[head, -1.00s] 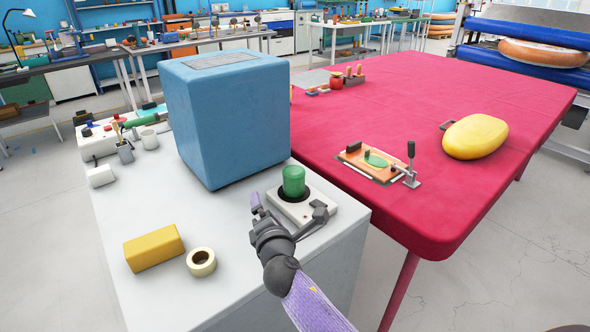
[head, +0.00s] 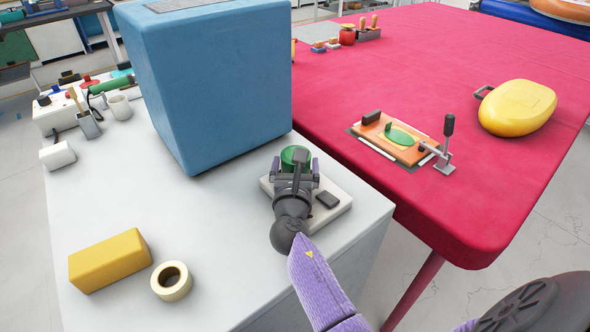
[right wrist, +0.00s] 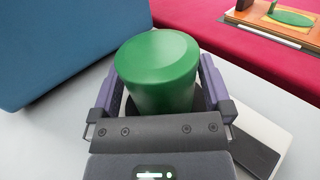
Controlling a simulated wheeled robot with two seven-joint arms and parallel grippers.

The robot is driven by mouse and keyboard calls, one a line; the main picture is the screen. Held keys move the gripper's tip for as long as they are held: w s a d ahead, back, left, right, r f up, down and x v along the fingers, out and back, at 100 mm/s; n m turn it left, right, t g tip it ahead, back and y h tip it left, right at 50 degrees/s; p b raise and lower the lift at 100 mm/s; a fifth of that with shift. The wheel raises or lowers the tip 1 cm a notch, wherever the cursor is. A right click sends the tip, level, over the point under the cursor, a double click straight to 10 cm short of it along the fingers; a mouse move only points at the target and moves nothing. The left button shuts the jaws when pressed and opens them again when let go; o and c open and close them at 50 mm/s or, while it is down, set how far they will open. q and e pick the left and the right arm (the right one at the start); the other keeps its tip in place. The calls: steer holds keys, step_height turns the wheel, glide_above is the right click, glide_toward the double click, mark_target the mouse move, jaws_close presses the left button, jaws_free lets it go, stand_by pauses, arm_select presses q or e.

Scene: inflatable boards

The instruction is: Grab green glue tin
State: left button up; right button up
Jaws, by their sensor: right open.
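The green glue tin (head: 294,155) stands upright on a white device (head: 336,200) on the white table. It fills the middle of the right wrist view (right wrist: 158,70). My right gripper (head: 293,166) is open, with one purple finger on each side of the tin. In the right wrist view the fingers (right wrist: 160,92) flank the tin's body; whether they touch it I cannot tell. The tin's lower part is hidden behind the gripper. My left gripper is not in view.
A large blue block (head: 210,80) stands close behind the tin. A yellow block (head: 108,260) and a tape roll (head: 171,281) lie at the front left. A red table (head: 440,70) to the right carries a clamp board (head: 392,140) and a yellow float (head: 517,108).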

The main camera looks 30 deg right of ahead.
steer(key=shift+w+d, duration=0.15)
steer(key=shift+w, duration=0.05)
steer(key=shift+r, duration=0.1)
jaws_close()
